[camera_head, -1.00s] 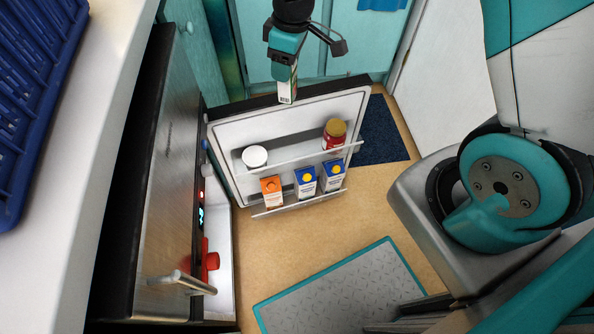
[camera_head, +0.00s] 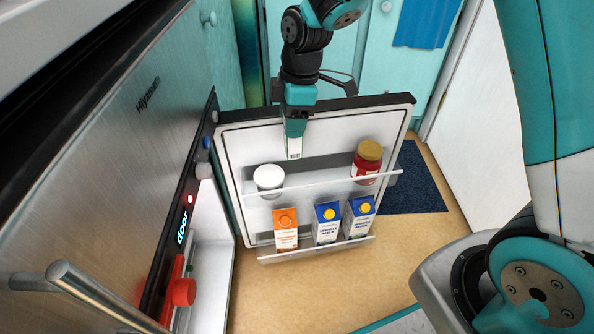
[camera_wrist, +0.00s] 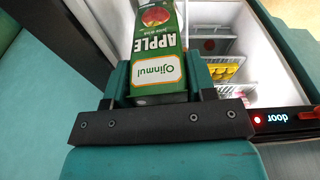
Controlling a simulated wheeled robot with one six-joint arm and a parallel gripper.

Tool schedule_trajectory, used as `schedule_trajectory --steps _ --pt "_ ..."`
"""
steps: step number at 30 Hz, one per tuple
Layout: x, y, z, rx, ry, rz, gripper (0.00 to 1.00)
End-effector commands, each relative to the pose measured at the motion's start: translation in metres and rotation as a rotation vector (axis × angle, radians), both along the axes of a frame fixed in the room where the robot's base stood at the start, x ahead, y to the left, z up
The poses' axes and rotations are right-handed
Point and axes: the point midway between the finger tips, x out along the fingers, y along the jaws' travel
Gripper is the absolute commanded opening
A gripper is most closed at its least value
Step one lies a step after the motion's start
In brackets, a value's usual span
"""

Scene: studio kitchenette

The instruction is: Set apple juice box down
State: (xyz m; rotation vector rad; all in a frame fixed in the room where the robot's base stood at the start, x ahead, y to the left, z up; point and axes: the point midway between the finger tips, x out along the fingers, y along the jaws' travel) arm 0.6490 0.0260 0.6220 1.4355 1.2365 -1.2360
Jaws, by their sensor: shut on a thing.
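My gripper (camera_head: 294,128) is shut on the apple juice box (camera_wrist: 158,45), a green carton with "APPLE" lettering and a red apple picture. The wrist view shows a finger on each side of the carton. In the head view only the carton's pale lower end (camera_head: 294,152) shows below the fingers. It appears in front of the upper part of the open fridge door (camera_head: 240,140), above the upper door shelf (camera_head: 315,180), between a white tub and a red jar. I cannot tell whether it touches the door.
The upper door shelf holds a white tub (camera_head: 268,178) and a gold-lidded red jar (camera_head: 367,160). The lower shelf holds an orange carton (camera_head: 286,230) and two blue-and-white milk cartons (camera_head: 327,224) (camera_head: 359,217). The upper shelf's middle is clear. The fridge's steel front (camera_head: 100,190) stands at left.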

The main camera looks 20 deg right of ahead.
Motion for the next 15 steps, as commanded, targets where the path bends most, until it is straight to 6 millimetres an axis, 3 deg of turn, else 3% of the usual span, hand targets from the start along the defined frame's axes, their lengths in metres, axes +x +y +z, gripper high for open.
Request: schedule_trajectory --steps 1,6,15 --pt "-0.001 0.000 -0.021 -0.001 0.003 -0.001 0.21" --pt "0.000 0.000 -0.060 0.000 0.002 -0.001 0.21" --pt "0.000 0.000 -0.086 0.001 0.000 -0.001 0.21"
